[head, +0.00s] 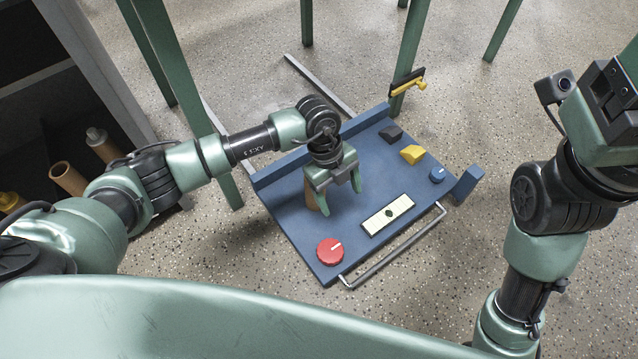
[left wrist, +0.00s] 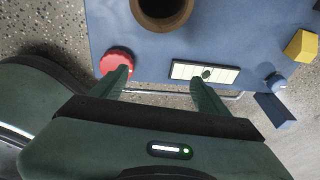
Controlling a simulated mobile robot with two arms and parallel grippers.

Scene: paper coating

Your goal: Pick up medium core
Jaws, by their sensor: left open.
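A brown hollow core (head: 311,194) stands on the blue panel (head: 290,215), partly hidden behind my left gripper (head: 341,203) in the head view. In the left wrist view the core (left wrist: 160,22) shows its dark round opening at the top edge, cut off by the frame. My left gripper (left wrist: 160,77) is open and points down over the panel. Its fingers are apart, with nothing between them, and the core lies beyond the fingertips. My right arm is at the right of the head view; its gripper end (head: 612,100) is partly seen and its fingers do not show.
The panel carries a red knob (head: 330,250), a cream label plate (head: 388,215), a yellow block (head: 412,154), a dark block (head: 391,132) and a blue knob (head: 437,174). A metal handle (head: 395,248) runs along its front. More brown tubes (head: 68,179) stand in the shelf at left.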

